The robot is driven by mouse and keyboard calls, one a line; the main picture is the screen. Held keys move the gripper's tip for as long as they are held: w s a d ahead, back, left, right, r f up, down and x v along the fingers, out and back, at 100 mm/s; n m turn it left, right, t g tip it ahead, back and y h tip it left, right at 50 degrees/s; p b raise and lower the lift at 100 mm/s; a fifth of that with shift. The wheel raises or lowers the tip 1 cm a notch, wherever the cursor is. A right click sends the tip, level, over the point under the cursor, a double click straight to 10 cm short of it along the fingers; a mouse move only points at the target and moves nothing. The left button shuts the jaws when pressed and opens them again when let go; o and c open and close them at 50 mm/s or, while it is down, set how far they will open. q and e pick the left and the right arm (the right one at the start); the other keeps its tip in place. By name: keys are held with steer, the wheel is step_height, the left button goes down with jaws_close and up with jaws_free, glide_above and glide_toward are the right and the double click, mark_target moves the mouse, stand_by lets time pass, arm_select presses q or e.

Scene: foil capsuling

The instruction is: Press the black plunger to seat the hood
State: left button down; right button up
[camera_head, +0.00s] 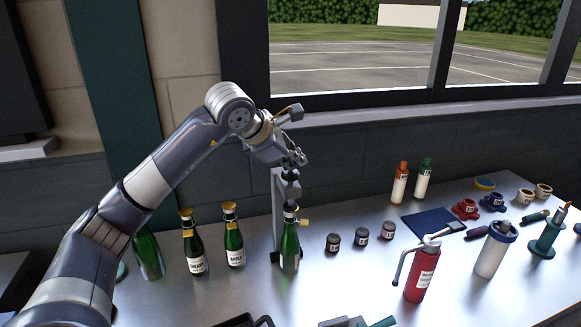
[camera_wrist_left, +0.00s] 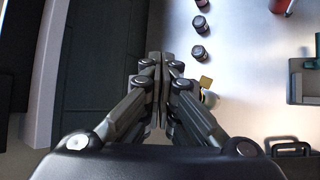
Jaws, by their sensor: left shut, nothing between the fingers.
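The black plunger (camera_head: 290,174) tops a grey press stand (camera_head: 279,215) on the metal bench. A green bottle (camera_head: 289,249) with a pale label stands upright under the press head. My left gripper (camera_head: 299,160) is shut and empty, just above the plunger; whether it touches the plunger I cannot tell. In the left wrist view its closed fingers (camera_wrist_left: 161,62) point down and hide the plunger and most of the press. A brass knob (camera_wrist_left: 206,81) shows beside the fingers there. The hood on the bottle is not clearly visible. My right gripper is not in view.
Two gold-topped green bottles (camera_head: 193,247) (camera_head: 233,240) and another green bottle (camera_head: 148,254) stand left of the press. Several small dark jars (camera_head: 361,236) stand to its right, with a red dispenser (camera_head: 421,275) beyond. A wall and window sill (camera_head: 340,117) lie behind.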

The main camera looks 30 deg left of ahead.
arm_select(q)
steer(key=shift+s+d+f, duration=0.15)
steer(key=shift+s+f, duration=0.05)
steer(key=shift+f, duration=0.45)
stand_by(0.3)
steer(key=shift+r, duration=0.15)
steer(key=shift+w+a+r+p, duration=0.2)
steer(key=shift+r+p, duration=0.3)
steer(key=shift+r, duration=0.25)
steer(key=shift+w+a+r+p, duration=0.15)
steer(key=shift+r+p, duration=0.35)
steer(key=shift+r, duration=0.25)
step_height(320, 180, up, 5)
steer(key=p, duration=0.4)
steer(key=shift+d, duration=0.1)
